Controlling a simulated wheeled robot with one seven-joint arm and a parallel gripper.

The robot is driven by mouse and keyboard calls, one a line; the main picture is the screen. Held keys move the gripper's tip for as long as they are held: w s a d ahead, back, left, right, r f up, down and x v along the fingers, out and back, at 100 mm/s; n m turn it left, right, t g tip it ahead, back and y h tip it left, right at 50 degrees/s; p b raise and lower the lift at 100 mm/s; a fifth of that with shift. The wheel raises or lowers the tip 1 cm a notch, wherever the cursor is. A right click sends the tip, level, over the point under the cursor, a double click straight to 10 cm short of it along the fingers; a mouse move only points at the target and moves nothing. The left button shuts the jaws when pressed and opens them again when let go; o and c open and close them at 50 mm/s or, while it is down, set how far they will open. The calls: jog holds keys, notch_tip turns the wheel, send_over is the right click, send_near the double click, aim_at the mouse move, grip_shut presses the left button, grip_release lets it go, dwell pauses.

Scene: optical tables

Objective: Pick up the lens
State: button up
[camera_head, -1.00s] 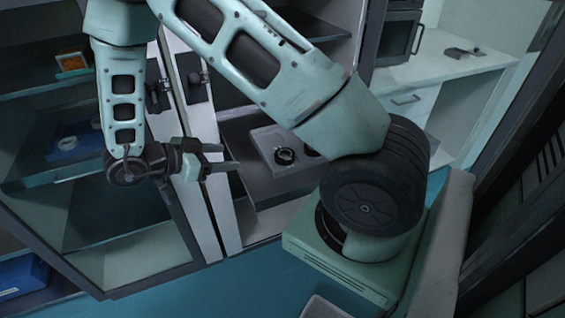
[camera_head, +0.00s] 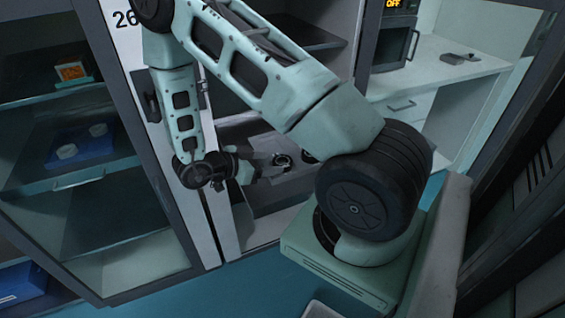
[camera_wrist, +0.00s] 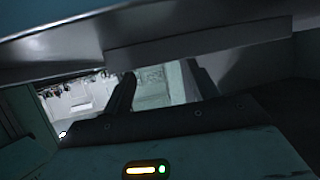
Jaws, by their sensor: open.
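A small round lens with a dark ring (camera_head: 283,160) sits on a pale tray inside the open cabinet in the head view. A second dark round piece (camera_head: 309,157) is beside it, partly hidden by my arm. My gripper (camera_head: 275,166) is open with its fingers at the near lens; whether they touch or surround it I cannot tell. My arm and gripper hide most of the tray. In the wrist view, the two dark fingers of my gripper (camera_wrist: 163,88) stand apart with nothing visible between them. No lens shows there.
The cabinet's upper shelf (camera_head: 315,36) lies above the lens compartment. Left, a glass-fronted cabinet holds a blue tray with white round pieces (camera_head: 82,147). A white counter (camera_head: 440,70) stands at right.

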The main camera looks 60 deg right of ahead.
aim_at(283, 160)
jog(key=x, duration=0.4)
jog(key=shift+d, duration=0.1)
jog(key=c, duration=0.6)
jog(key=shift+c, duration=0.3)
jog(key=shift+r, duration=0.1)
notch_tip(283, 160, up, 10)
jog(key=shift+p, duration=0.35)
